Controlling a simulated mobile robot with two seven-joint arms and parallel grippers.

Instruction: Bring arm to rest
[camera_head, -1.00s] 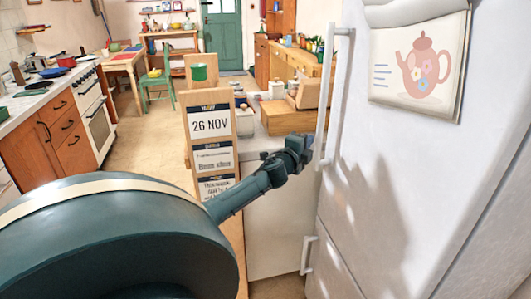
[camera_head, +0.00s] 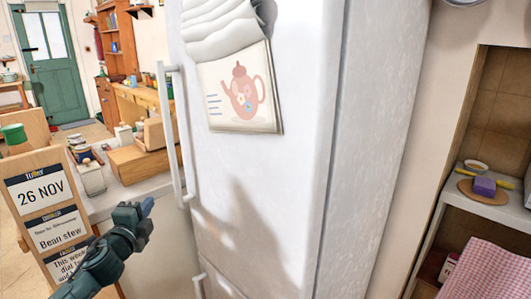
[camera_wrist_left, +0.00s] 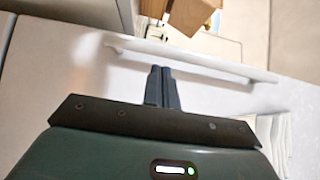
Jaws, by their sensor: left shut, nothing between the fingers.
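My left gripper (camera_head: 134,211) comes in from the lower left in the head view. It is shut and empty, in front of the counter and left of the white fridge (camera_head: 290,190). In the left wrist view its two fingers (camera_wrist_left: 162,88) are together, in front of the fridge's long white handle (camera_wrist_left: 190,60). I cannot tell from these views whether they touch it; in the head view the gripper appears apart from the handle (camera_head: 180,135). My right gripper is not in view.
A wooden menu board (camera_head: 50,215) stands at the left. A teapot calendar (camera_head: 240,90) hangs on the fridge. The counter (camera_head: 150,188) holds a wooden box (camera_head: 140,160) and jars. An alcove shelf (camera_head: 490,208) at right bears a purple sponge (camera_head: 484,186), above a pink checked cloth (camera_head: 485,270).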

